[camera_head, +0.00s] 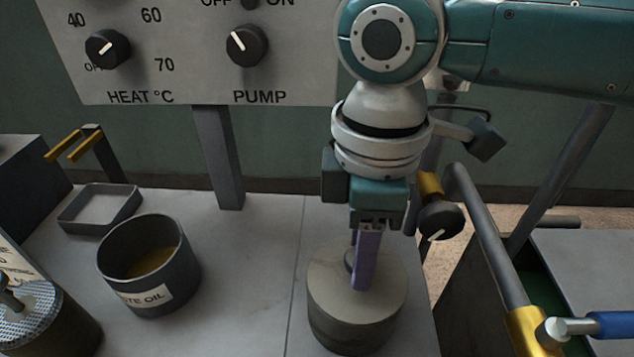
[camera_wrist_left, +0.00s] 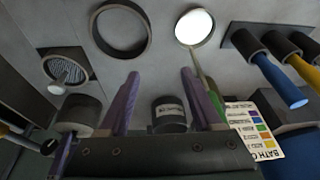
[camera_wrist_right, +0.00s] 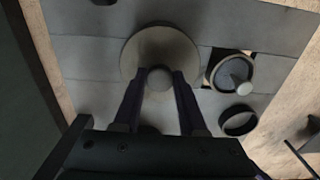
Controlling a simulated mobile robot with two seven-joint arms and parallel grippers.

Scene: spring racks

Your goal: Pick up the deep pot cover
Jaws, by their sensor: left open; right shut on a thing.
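The deep pot cover (camera_head: 385,285) is a round grey lid with a knob on top. It sits level at the top of a dark round pot (camera_head: 352,337) at the front right of the bench; I cannot tell whether any gap lies between them. My right gripper (camera_head: 362,280) points down from above, shut on the cover's knob (camera_wrist_right: 160,82). The cover (camera_wrist_right: 160,45) also shows in the right wrist view, with one finger on each side of the knob. My left gripper (camera_wrist_left: 160,75) is open and empty, seen only in the left wrist view.
A waste oil pot (camera_head: 178,287) and a small grey tray (camera_head: 72,222) stand left on the bench. A mesh-topped container (camera_head: 28,300) is at the lower left. A panel post (camera_head: 218,160) rises behind. A grey rail (camera_head: 485,230) and a dark knob (camera_head: 440,220) stand close at the right.

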